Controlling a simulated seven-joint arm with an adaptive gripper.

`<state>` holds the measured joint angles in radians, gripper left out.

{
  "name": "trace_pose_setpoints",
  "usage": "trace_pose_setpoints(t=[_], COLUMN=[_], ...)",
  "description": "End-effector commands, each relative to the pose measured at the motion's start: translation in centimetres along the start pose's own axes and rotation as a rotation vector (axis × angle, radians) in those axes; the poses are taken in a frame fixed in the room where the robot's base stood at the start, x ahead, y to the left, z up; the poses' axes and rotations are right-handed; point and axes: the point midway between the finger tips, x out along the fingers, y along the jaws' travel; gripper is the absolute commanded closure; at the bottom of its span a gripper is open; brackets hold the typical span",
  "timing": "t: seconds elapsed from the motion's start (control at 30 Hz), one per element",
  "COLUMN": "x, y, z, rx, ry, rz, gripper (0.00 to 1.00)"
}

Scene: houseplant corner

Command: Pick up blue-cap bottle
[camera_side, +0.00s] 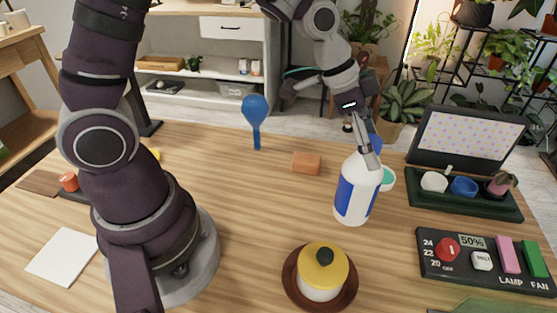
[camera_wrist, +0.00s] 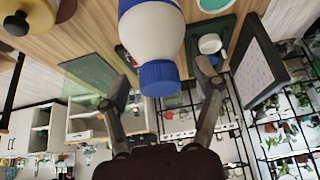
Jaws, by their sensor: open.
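The blue-cap bottle (camera_side: 345,195) stands upright on the wooden table, white with a blue label. Its blue cap (camera_side: 376,144) is partly hidden by a finger in the side view. My gripper (camera_side: 365,143) is open at the top of the bottle, pointing down at a tilt. In the wrist view, the blue cap (camera_wrist: 160,77) and white shoulder of the bottle (camera_wrist: 153,35) lie between the two spread fingers of my gripper (camera_wrist: 162,82). A gap shows on each side of the cap. I cannot tell whether a finger touches the bottle.
A teal round thing (camera_side: 388,179) sits close behind the bottle. A yellow-lidded pot (camera_side: 323,268) on a brown saucer (camera_side: 290,277) is in front. A green tray (camera_side: 460,203) and a control panel (camera_side: 440,271) are at right. An orange-brown block (camera_side: 306,163) and a blue paddle (camera_side: 255,113) are left.

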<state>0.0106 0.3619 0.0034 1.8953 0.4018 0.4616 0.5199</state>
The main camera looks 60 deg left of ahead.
Motion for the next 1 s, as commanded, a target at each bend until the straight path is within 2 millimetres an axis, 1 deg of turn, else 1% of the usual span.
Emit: trace_pose_setpoints(t=[0.1,0.6,0.63,0.87,1.0], x=[-0.04,-0.08,-0.08,-0.11,-0.47], y=[-0.01,0.00,0.00,-0.01,-0.03], z=[-0.01,0.01,0.01,-0.03,-0.26], rx=[0.000,-0.001,-0.001,0.000,0.000], ry=[0.000,0.000,0.000,0.001,0.001], rz=[0.000,0.000,0.000,0.000,-0.001], gripper=[0.33,0.99,1.00,1.00,1.00])
